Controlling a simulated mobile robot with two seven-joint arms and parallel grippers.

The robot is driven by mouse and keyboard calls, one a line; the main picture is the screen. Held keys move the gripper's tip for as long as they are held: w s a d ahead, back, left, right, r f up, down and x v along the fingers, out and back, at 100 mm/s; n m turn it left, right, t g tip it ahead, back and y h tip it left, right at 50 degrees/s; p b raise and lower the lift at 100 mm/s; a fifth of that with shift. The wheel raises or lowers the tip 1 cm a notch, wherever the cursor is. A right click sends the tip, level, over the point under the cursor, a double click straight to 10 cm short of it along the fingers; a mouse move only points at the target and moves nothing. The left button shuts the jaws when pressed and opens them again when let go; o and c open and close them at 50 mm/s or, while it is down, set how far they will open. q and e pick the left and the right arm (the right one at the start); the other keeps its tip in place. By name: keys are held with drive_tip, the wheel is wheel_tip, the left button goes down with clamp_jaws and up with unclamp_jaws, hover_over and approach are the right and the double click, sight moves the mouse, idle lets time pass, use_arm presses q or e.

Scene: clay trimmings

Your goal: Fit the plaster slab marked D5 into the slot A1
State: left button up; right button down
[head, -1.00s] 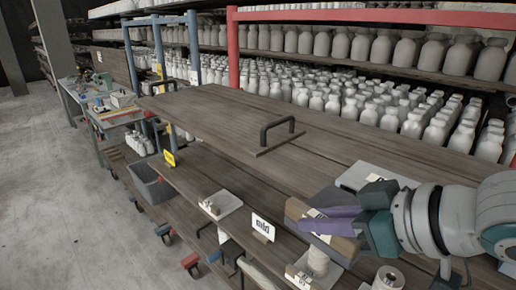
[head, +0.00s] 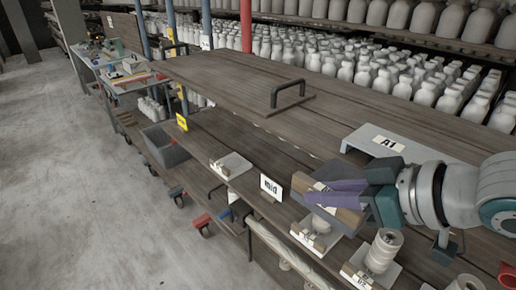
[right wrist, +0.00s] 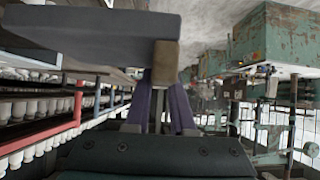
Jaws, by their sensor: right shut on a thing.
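My right gripper (head: 335,192), with purple fingers, is shut on a dark grey slab (head: 301,182) with a tan block along it. A white label on the slab is partly covered by the fingers, so I cannot read its mark. In the right wrist view the grey slab (right wrist: 90,28) and tan block (right wrist: 165,62) show beyond the fingers. The slab is at the front edge of the wooden shelf, above small stands. The slot marked A1 (head: 362,138) is a light grey piece on the upper shelf, behind and right of the slab. My left gripper is not in view.
A black handle on a board (head: 288,98) stands on the upper shelf (head: 225,80). Below are a white sign (head: 271,187), a small tray (head: 231,166) and spool-like pieces on stands (head: 384,250). Rows of pale bottles (head: 375,75) fill the racks behind. The shelf's middle is mostly clear.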

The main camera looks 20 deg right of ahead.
sight(318, 179)
drive_tip(key=shift+w+d+b, duration=0.2)
drive_tip(key=shift+w+d, duration=0.05)
drive_tip(key=shift+d, duration=0.2)
drive_tip(key=shift+w+d+b, duration=0.2)
drive_tip(key=shift+d, duration=0.25)
drive_tip(key=shift+w+d+b, duration=0.3)
drive_tip(key=shift+d+b, duration=0.05)
drive_tip(key=shift+d, duration=0.45)
drive_tip(key=shift+r+p, duration=0.15)
drive_tip(key=shift+p, duration=0.35)
idle(0.3)
drive_tip(key=shift+d, duration=0.1)
idle(0.3)
drive_tip(key=shift+w+d, duration=0.1)
drive_tip(key=shift+d, duration=0.1)
idle(0.7)
idle(0.5)
